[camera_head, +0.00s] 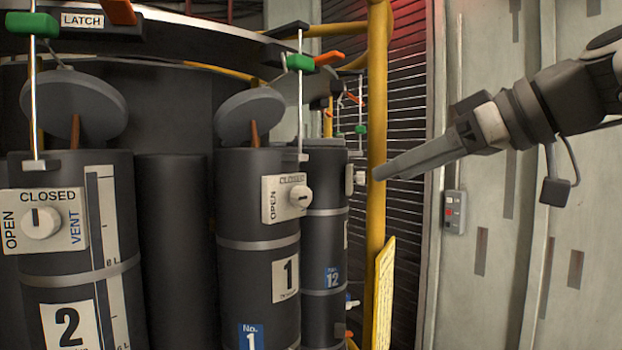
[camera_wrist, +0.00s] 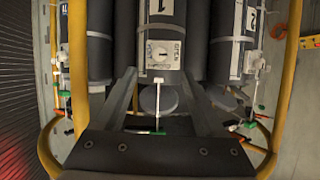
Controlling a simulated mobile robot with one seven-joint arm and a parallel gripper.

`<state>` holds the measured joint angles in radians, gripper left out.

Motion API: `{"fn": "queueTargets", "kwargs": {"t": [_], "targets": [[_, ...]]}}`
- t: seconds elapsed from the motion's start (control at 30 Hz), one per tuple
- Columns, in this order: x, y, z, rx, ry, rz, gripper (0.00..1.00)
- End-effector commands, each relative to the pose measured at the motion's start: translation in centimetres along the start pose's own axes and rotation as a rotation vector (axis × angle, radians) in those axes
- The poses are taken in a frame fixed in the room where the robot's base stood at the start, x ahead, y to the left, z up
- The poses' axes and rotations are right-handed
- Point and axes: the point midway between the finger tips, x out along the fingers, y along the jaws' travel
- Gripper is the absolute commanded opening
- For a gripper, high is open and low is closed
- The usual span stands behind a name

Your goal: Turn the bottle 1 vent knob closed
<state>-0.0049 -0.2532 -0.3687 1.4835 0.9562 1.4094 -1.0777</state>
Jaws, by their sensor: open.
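Bottle 1 (camera_head: 258,262) is a dark upright cylinder with a "1" label, in the middle of the head view. Its vent knob (camera_head: 300,196) is a small white dial on a white plate (camera_head: 270,200) marked CLOSED above and OPEN at the left. The knob's dark mark looks roughly sideways. In the wrist view, upside down, the vent knob (camera_wrist: 160,53) appears between the finger tips, beyond them. My gripper (camera_head: 380,172) comes from the right, open and empty, apart from the knob. Its two fingers also show in the wrist view (camera_wrist: 158,80).
Bottle 2 (camera_head: 65,265) stands at the left, its knob mark upright toward CLOSED. Bottle 12 (camera_head: 325,240) stands behind bottle 1. A yellow post (camera_head: 377,110) rises near my fingertips. Green and orange latch handles (camera_head: 300,62) hang above. A wall control box (camera_head: 454,212) is at the right.

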Motion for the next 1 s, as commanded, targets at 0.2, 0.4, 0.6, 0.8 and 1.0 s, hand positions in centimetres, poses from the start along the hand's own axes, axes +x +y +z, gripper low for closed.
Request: {"fn": "queueTargets", "kwargs": {"t": [0.2,0.4,0.6,0.8,1.0], "targets": [[-0.5,0.1,-2.0,-0.058,0.033,-0.014,0.71],[1.7,0.0,-2.0,-0.058,0.033,-0.017,0.71],[5.9,-0.1,-2.2,-0.056,0.031,-0.017,0.71],[10.3,-0.1,-2.4,-0.057,0.031,-0.017,0.71],[14.1,-0.2,-2.5,-0.056,0.031,-0.017,0.71]]}}
